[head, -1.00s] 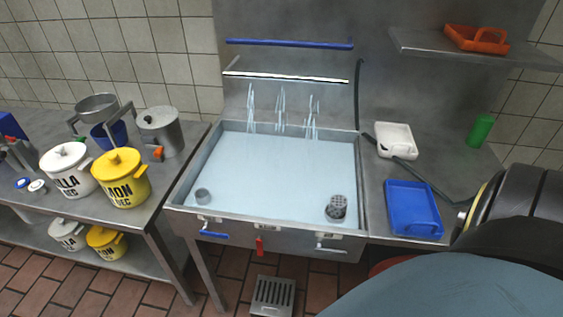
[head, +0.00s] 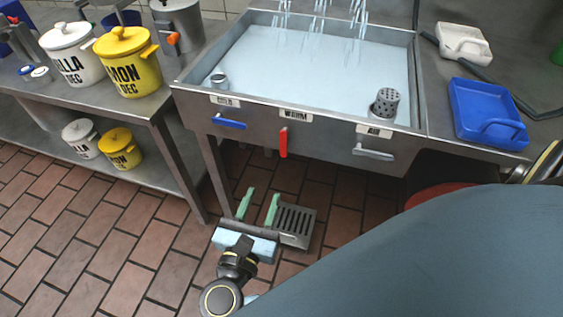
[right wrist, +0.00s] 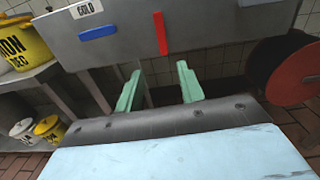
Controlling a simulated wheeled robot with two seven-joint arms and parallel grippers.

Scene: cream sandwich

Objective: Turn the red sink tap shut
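The red sink tap (head: 283,142) is a narrow lever hanging straight down on the sink front, under a label reading WARM. It also shows upright in the right wrist view (right wrist: 160,33). My right gripper (head: 258,207) is open and empty, with two green fingers apart. It is in front of and below the tap in the head view, not touching it. In the right wrist view the tap stands above and between the fingertips (right wrist: 157,80). Water streams fall into the full sink (head: 420,85). My left gripper is not in view.
A blue tap lever (head: 229,122) lies left of the red one, a grey lever (head: 373,152) right of it. A grated metal box (head: 297,222) stands on the tiled floor below. A table leg (head: 217,174) is left of the gripper. A red round thing (right wrist: 297,74) is at right.

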